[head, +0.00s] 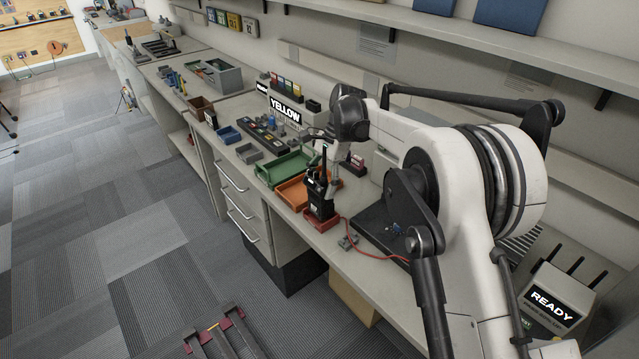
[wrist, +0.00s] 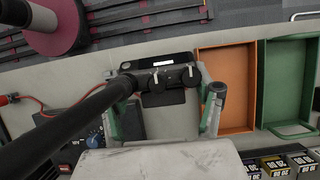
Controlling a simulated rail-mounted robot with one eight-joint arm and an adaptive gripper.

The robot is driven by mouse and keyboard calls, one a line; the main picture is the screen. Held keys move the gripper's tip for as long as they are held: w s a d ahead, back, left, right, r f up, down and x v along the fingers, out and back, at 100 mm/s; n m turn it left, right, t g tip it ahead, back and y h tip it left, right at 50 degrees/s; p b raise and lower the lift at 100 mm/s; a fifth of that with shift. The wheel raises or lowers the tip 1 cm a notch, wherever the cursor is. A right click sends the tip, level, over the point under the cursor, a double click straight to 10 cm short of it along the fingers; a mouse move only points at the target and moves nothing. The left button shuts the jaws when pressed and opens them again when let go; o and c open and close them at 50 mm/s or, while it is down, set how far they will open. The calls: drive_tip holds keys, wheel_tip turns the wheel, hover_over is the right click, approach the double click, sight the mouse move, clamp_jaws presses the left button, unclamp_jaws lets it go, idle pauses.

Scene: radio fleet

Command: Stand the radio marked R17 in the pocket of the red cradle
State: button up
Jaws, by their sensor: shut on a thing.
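A black radio (head: 320,196) with a long antenna stands upright at the front edge of the bench. Its knobs and top (wrist: 168,77) show in the wrist view, with a small white label too small to read. My gripper (head: 326,150) is shut on the radio from above; its fingers (wrist: 170,98) lie on either side of the body in the wrist view. The red cradle (head: 322,224) is directly under the radio in the head view. The radio's lower end hides its pocket, so I cannot tell whether the radio is fully seated.
An orange tray (head: 291,194) and a green tray (head: 284,169) lie just left of the radio. A red cable (head: 375,253) runs along the bench to the right. A YELLOW sign (head: 285,110) stands behind, and a READY unit (head: 552,308) is at right.

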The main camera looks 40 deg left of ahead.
drive_tip(key=shift+f+b, duration=0.95)
drive_tip(key=shift+f, duration=0.55)
drive_tip(key=o, duration=1.8)
drive_tip(key=shift+c, duration=0.2)
drive_tip(key=v, duration=1.2)
drive_tip(key=shift+w, duration=0.1)
